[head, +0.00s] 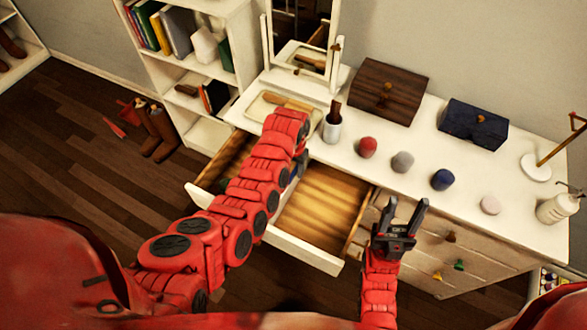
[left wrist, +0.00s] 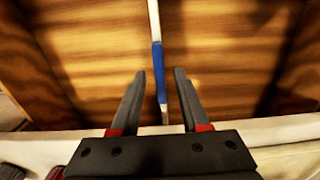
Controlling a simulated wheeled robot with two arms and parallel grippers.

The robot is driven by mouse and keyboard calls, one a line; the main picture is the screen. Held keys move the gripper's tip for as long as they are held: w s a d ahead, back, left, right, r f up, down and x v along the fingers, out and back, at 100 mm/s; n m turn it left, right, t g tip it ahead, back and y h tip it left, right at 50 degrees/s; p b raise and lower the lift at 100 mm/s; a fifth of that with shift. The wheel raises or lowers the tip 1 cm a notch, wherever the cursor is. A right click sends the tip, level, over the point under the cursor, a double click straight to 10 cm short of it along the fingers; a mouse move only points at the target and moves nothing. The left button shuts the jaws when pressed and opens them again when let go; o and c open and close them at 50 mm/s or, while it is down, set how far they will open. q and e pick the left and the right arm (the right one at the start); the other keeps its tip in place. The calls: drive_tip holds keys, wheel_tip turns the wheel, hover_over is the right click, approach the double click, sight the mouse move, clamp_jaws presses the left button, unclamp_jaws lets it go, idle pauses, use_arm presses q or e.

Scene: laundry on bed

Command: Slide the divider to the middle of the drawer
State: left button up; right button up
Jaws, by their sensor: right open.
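The open wooden drawer (head: 318,258) sticks out from the white dresser, with bare wood inside on both sides of my left arm. The divider (left wrist: 158,67) is a thin upright strip, white with a blue middle part, running front to back in the drawer. In the head view a bit of its blue (head: 295,172) shows beside my left arm, which hides the rest. My left gripper (left wrist: 159,73) is open, with its fingers on either side of the divider's blue part and gaps showing. My right gripper (head: 405,212) is open and empty, in front of the dresser right of the drawer.
A mirror (head: 300,35) stands behind. Closed drawers lie below right.

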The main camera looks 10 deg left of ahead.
use_arm(q)
drive_tip(key=shift+r, duration=0.15)
wheel_tip(320, 180, up, 6)
drive_tip(key=shift+w+f+b, duration=0.1)
drive_tip(key=shift+b, duration=1)
wheel_tip(320, 180, up, 11)
drive_tip(key=p, duration=0.6)
